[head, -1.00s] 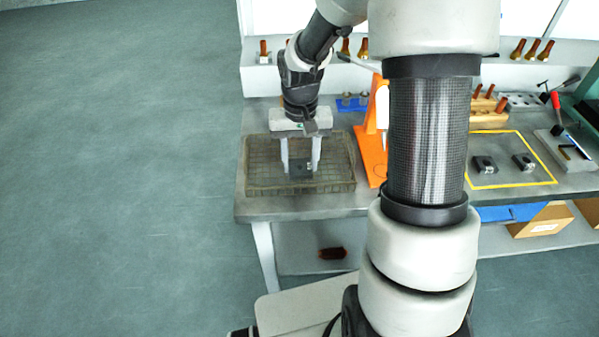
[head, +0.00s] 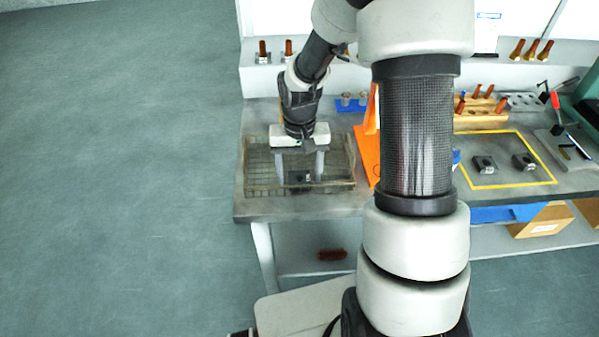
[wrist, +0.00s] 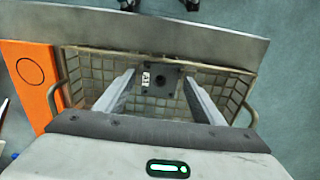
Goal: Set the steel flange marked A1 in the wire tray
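The head view also shows the flange (head: 299,177) in the tray (head: 262,186). My gripper (wrist: 160,76) reaches down into the tray, one finger on each side of the flange. The fingers are open, with narrow gaps to the plate. In the head view my gripper (head: 300,177) is upright over the tray; whether the flange lies fully flat is hard to tell.
An orange stand (head: 367,155) is close to the tray's right side. Two dark parts (head: 484,165) (head: 524,162) lie inside a yellow outline further right. The tray is near the bench's left and front edges. My own arm hides part of the bench.

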